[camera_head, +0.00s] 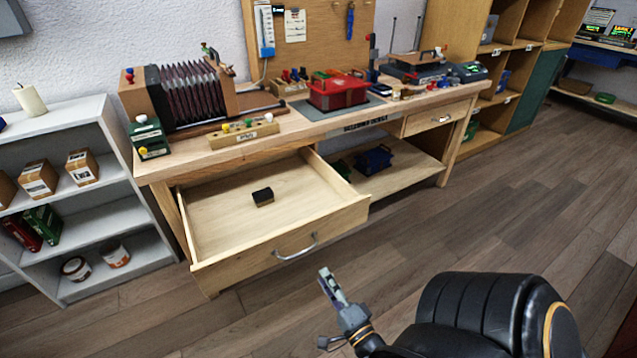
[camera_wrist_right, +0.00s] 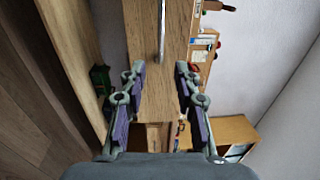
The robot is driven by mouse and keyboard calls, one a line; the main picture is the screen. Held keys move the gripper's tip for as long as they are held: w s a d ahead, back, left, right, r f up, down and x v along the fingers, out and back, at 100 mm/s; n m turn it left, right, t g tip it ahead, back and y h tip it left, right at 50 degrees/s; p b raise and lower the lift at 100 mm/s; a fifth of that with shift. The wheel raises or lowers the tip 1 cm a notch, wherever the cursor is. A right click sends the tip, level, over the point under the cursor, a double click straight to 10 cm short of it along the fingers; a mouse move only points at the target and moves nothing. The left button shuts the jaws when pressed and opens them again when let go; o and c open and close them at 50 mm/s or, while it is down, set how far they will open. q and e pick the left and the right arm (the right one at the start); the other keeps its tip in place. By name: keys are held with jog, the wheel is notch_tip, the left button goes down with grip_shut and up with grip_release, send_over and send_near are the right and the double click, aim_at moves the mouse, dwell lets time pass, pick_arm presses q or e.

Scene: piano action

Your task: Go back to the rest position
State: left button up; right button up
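My right gripper (camera_head: 332,286) is out in front of the open drawer, over the floor and apart from the drawer's handle (camera_head: 295,250). In the right wrist view my right gripper (camera_wrist_right: 160,78) has its two fingers spread, with nothing between them. The drawer handle (camera_wrist_right: 162,30) and the drawer's wooden front (camera_wrist_right: 150,112) show beyond the fingers there. The drawer (camera_head: 225,205) is pulled well out of the bench. A small dark block (camera_head: 263,197) lies inside it. My left gripper does not show.
The workbench (camera_head: 400,112) carries a bellows device (camera_head: 190,92), a red basket (camera_head: 337,92) and other items. A grey shelf (camera_head: 85,188) stands at the left, with boxes and cans. The wooden floor (camera_head: 520,210) at the right is clear.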

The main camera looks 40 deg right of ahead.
jog(key=shift+s, duration=0.25)
dwell(0.3)
jog(key=s+a+f+n+g+y, duration=0.15)
jog(key=f+n+g, duration=0.3)
jog(key=f, duration=0.55)
jog(key=s+a+f+n+g+y, duration=0.1)
jog(key=s+f+n+g, duration=0.2)
jog(key=f+n, duration=0.5)
jog(key=s+a+f+n+g+y, duration=0.2)
jog(key=f+n+g, duration=0.15)
jog(key=f, duration=0.95)
jog(key=s+f+n+g, duration=0.55)
jog(key=s+f, duration=0.25)
jog(key=s, duration=0.2)
pick_arm(q)
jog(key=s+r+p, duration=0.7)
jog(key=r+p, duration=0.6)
jog(key=p, duration=0.4)
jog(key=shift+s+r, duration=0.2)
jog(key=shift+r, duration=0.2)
pick_arm(e)
jog(key=s+r, duration=0.4)
jog(key=r, duration=0.3)
jog(key=s+r, duration=0.3)
jog(key=r, duration=0.4)
jog(key=shift+s+a+r+g+h, duration=0.15)
jog(key=shift+s+g+h, duration=0.2)
jog(key=shift+s, duration=0.05)
